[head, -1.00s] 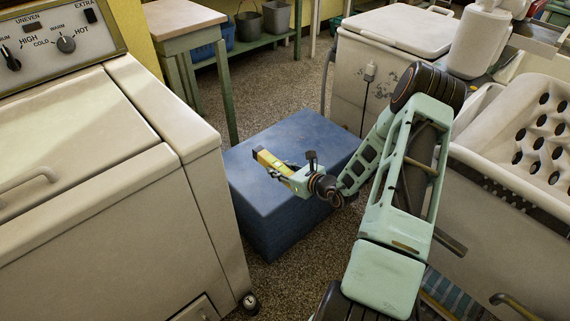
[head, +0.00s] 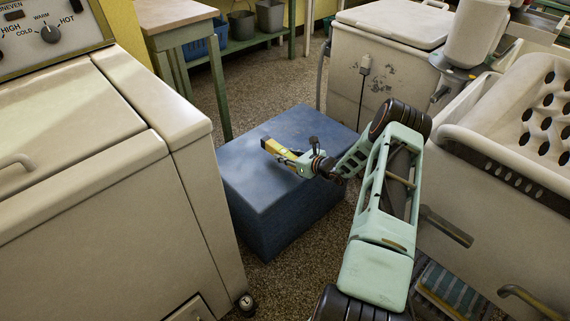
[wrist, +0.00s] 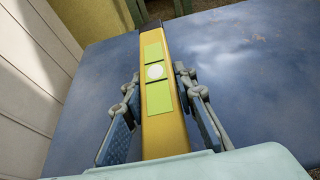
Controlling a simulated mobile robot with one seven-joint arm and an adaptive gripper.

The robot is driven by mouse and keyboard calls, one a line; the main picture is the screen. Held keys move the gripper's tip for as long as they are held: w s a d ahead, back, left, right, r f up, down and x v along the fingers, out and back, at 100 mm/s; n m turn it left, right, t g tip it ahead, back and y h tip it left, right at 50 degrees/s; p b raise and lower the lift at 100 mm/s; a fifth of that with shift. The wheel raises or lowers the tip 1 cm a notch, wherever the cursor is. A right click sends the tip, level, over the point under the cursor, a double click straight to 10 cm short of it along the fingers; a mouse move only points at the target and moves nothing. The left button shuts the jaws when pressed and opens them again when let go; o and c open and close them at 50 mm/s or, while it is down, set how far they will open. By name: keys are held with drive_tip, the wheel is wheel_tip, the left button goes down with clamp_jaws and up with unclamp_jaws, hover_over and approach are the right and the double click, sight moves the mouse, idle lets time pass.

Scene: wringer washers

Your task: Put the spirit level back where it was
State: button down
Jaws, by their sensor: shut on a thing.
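The spirit level (wrist: 161,131) is a yellow bar with pale green panels and a white round spot, seen lengthwise in the wrist view. My gripper (wrist: 160,82) has a finger on each side of it and is shut on it. In the head view the level (head: 278,150) sticks out to the left from my gripper (head: 296,160), over the top of a blue block (head: 250,180). I cannot tell whether the level touches the block. The level's near end is hidden behind my gripper's body in the wrist view.
A cream washer (head: 80,200) stands close on the left of the block. A second white washer (head: 378,70) is behind it, and a tub with a holed white basket (head: 535,120) is on the right. A wooden-topped table (head: 175,17) stands at the back left.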

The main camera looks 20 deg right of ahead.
drive_tip(key=shift+w+d+f, duration=0.1)
drive_tip(key=shift+w+f, duration=0.1)
drive_tip(key=shift+f, duration=0.05)
drive_tip(key=shift+d+f+b, duration=0.1)
drive_tip(key=shift+f+b, duration=0.45)
drive_tip(key=shift+f, duration=0.95)
drive_tip(key=shift+f, duration=0.25)
drive_tip(key=c, duration=1.6)
unclamp_jaws()
drive_tip(key=shift+r, duration=0.1)
